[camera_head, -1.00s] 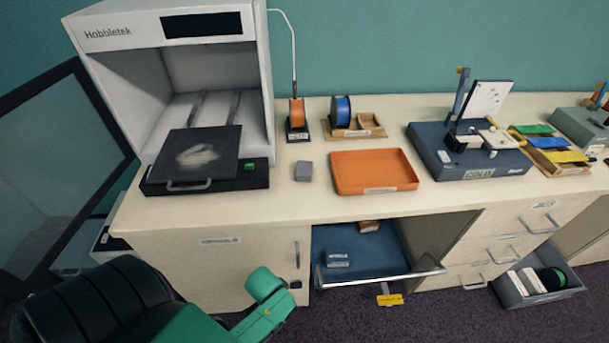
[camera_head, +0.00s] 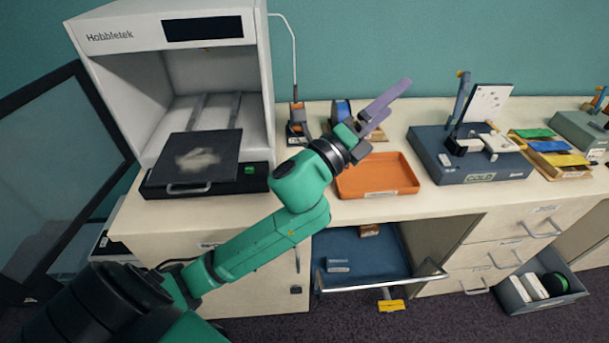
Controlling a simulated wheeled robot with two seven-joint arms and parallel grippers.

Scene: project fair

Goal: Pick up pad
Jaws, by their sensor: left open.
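I cannot tell for sure which thing is the pad. A small grey-blue block (camera_head: 338,265) and a brown block (camera_head: 369,230) lie in the open blue-lined drawer (camera_head: 380,258) under the counter. My left gripper (camera_head: 388,103) is open and empty, raised over the counter behind the orange tray (camera_head: 378,177), with its fingers pointing up and right. It is well above and behind the drawer. A grey cube that stood left of the tray is hidden behind my left arm. My right gripper is not in view.
A Hobbletek printer (camera_head: 165,40) with a dark plate (camera_head: 198,157) stands at the left. A dark blue device (camera_head: 465,160) and coloured packets (camera_head: 550,145) stand right of the tray. A grey bin (camera_head: 545,290) is on the floor, lower right. The orange tray is empty.

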